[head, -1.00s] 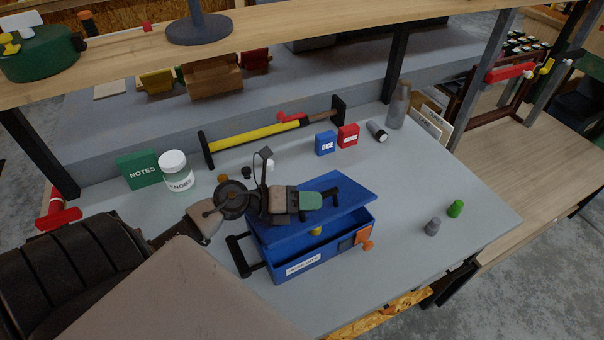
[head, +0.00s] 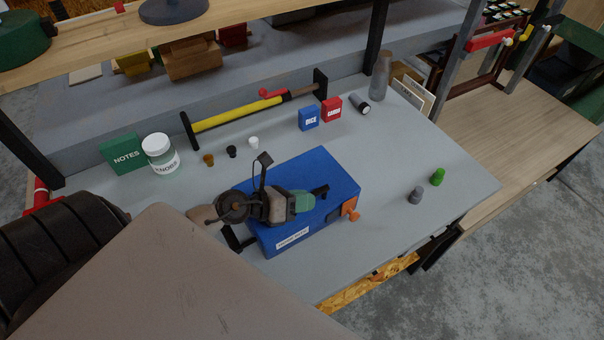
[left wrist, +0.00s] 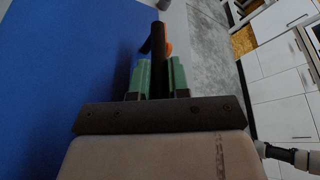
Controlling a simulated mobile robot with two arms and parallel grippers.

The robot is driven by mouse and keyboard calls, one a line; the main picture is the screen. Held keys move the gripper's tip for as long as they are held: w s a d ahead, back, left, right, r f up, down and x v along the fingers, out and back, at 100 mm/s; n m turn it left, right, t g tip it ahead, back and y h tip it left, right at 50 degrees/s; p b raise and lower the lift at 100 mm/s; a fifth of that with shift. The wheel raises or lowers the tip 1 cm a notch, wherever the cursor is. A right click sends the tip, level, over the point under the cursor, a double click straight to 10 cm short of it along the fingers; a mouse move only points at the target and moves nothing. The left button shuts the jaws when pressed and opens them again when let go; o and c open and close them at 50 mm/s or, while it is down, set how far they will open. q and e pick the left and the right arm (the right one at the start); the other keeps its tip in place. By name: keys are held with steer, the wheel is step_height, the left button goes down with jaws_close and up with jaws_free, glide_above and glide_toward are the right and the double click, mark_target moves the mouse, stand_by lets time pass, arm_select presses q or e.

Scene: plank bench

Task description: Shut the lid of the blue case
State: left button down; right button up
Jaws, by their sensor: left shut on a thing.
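The blue case (head: 285,241) sits on the grey bench top, with a white label and an orange latch (head: 350,210) on its front side. Its lid (head: 325,170) lies flat over the box, and I see no gap under it. My left gripper (head: 305,202) is at the lid's front edge. In the left wrist view the green fingertips (left wrist: 158,76) are shut around the lid's black handle (left wrist: 158,40), with the blue lid on the left. The gripper and wrist hide part of the lid and the case's left side. My right gripper is not in view.
Brown, black and white knobs (head: 253,142) stand behind the case. A notes box (head: 122,154), knobs jar (head: 161,158), blue box (head: 308,118), red box (head: 331,108) and yellow bar (head: 240,116) are farther back. Grey and green pegs (head: 438,176) stand right; bench between is clear.

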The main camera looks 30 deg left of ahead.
arm_select(q)
steer(key=shift+f, duration=0.15)
steer(key=c, duration=1.1)
jaws_free()
step_height(320, 180, up, 3)
steer(key=b, duration=0.3)
glide_above(261, 223)
steer(key=w, duration=0.1)
steer(key=shift+d+f, duration=0.1)
steer(key=shift+d, duration=0.25)
steer(key=shift+s+a+r, duration=0.35)
steer(key=shift+s+a, duration=0.05)
steer(key=shift+s, duration=0.1)
